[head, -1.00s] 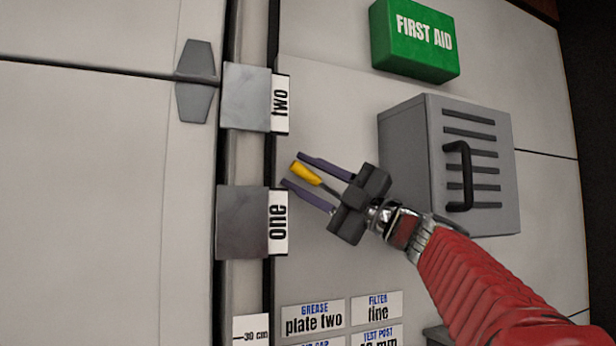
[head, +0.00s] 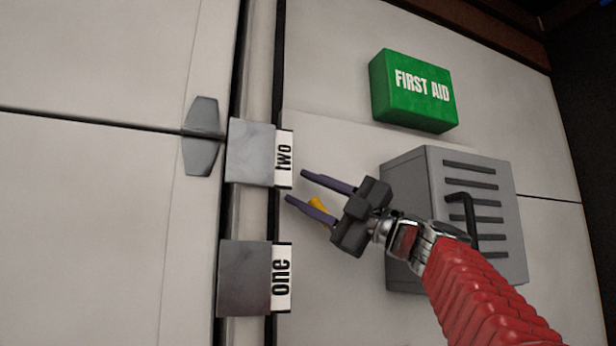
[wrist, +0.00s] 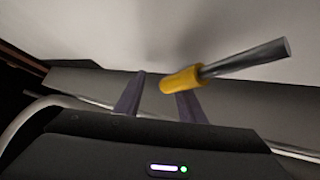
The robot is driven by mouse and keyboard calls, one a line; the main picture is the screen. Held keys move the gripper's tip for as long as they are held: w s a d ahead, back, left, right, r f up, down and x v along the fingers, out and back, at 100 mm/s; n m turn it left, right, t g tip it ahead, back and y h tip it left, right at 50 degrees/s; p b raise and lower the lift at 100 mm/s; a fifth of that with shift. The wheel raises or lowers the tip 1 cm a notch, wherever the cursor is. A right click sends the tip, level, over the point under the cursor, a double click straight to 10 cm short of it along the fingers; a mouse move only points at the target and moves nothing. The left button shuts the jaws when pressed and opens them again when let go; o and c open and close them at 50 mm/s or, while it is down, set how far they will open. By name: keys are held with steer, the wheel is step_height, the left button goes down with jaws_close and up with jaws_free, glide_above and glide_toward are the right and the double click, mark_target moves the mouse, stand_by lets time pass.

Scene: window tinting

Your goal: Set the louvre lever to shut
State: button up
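A lever with a yellow grip (head: 318,205) shows at the panel, partly hidden behind my gripper's lower finger in the head view. In the wrist view its yellow grip (wrist: 182,80) and bare metal rod (wrist: 250,60) stand out, with the grip overlapping the right finger. My gripper (head: 296,187) is open, its two purple fingers apart and pointing left. It also shows in the wrist view (wrist: 163,88). The grip is close to the lower finger; I cannot tell whether they touch. No shut marking for the lever is readable.
A grey slotted box (head: 405,170) with a black handle (head: 470,222) stands right of my gripper, behind my arm. A green first aid box (head: 412,92) is above. Metal plates labelled two (head: 252,153) and one (head: 245,278) are to the left. The panel below my gripper is clear.

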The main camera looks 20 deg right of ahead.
steer(key=shift+r, duration=1.55)
steer(key=s+d+f, duration=0.4)
steer(key=s+f, duration=0.6)
steer(key=f, duration=0.1)
steer(key=shift+s+d, duration=0.25)
steer(key=shift+d, duration=0.05)
stand_by(1.3)
steer(key=shift+c, duration=0.6)
